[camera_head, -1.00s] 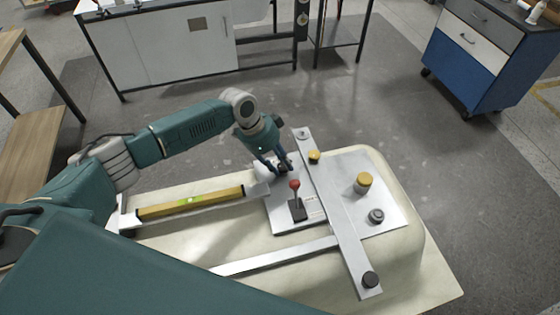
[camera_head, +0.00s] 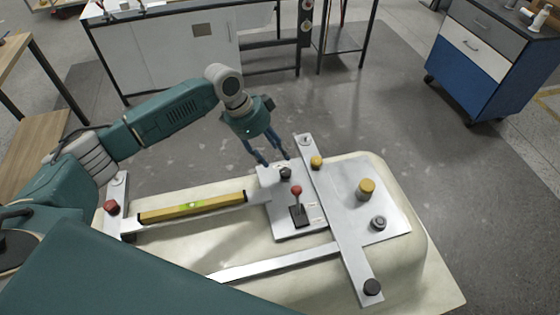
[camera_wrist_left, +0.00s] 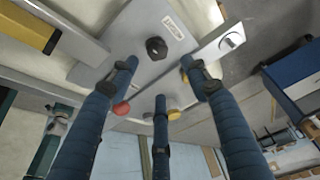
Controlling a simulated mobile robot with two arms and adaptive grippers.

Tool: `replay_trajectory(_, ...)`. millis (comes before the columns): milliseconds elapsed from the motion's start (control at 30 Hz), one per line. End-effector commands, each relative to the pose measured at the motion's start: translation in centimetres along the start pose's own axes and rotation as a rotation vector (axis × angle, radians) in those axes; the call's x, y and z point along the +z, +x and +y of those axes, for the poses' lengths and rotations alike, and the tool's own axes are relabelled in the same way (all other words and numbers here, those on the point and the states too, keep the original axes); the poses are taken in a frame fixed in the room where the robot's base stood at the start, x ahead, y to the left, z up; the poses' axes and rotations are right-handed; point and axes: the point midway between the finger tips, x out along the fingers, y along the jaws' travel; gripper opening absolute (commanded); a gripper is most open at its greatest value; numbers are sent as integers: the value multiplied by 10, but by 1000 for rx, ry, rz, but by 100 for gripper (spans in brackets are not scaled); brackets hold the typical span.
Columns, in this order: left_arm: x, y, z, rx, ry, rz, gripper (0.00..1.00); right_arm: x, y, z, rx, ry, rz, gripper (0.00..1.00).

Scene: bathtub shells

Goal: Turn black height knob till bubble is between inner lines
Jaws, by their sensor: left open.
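The black knob (camera_head: 285,173) stands on the upper left of the grey metal plate (camera_head: 285,222). It also shows in the left wrist view (camera_wrist_left: 156,48), with nothing gripped around it. My left gripper (camera_head: 275,161) is open and empty, its fingers pointing down just above and beside the knob. In the left wrist view its blue fingers (camera_wrist_left: 160,78) are spread apart below the knob in the picture. The yellow level (camera_head: 165,212) lies on a metal bar left of the plate. Its green vial (camera_head: 193,205) shows, but the bubble's place between the lines is too small to tell.
A red-topped lever (camera_head: 296,191) stands close to the knob. A larger yellow knob (camera_head: 366,187) stands farther right. The floor behind the shell is clear.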

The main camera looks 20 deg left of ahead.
Motion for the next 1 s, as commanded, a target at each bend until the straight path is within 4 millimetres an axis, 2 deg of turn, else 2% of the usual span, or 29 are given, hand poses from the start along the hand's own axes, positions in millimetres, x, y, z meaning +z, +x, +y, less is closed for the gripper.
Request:
replay_trajectory(100, -1, -18, 0, -2, 1, 1, 48, 0, 0, 0, 0, 0, 0, 45)
replay_trajectory(300, -1, -32, 0, 0, 1, 1, 48, 0, 0, 0, 0, 0, 0, 45)
replay_trajectory(1000, 0, -32, 0, 0, 0, 0, 48, 1, 0, -1, -1, 0, -1, 45)
